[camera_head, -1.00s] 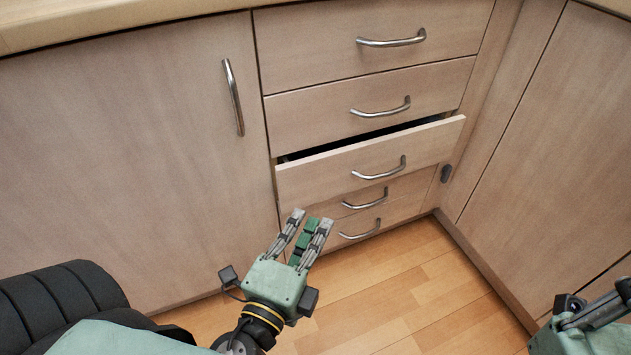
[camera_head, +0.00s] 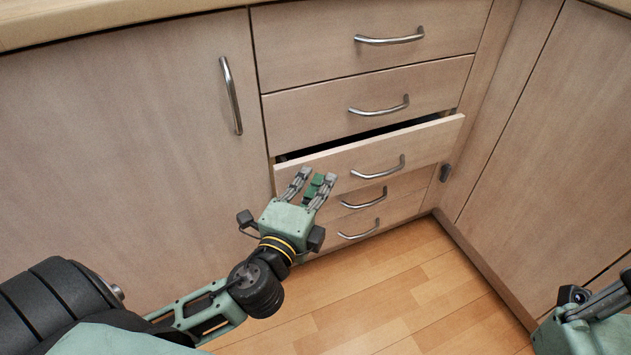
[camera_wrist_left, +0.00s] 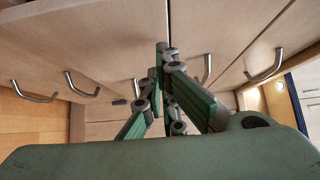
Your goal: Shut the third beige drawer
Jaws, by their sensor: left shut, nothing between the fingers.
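The third beige drawer (camera_head: 425,143) from the top stands partly open in the head view, with a dark gap above its front edge. Its curved metal handle (camera_head: 378,169) is on the front. My left gripper (camera_head: 318,177) is shut and empty. In the head view its fingertips overlap the left part of this drawer's front; I cannot tell whether they touch it. In the left wrist view the shut fingers (camera_wrist_left: 162,50) point at the drawer fronts. My right gripper (camera_head: 600,300) shows only partly at the bottom right corner, its fingertips cut off.
Two shut drawers (camera_head: 365,95) are above and two more (camera_head: 410,183) below. A tall cupboard door (camera_head: 120,150) with a vertical handle is at left. Another cabinet (camera_head: 560,150) meets the drawers at right. The wooden floor (camera_head: 400,280) in front is clear.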

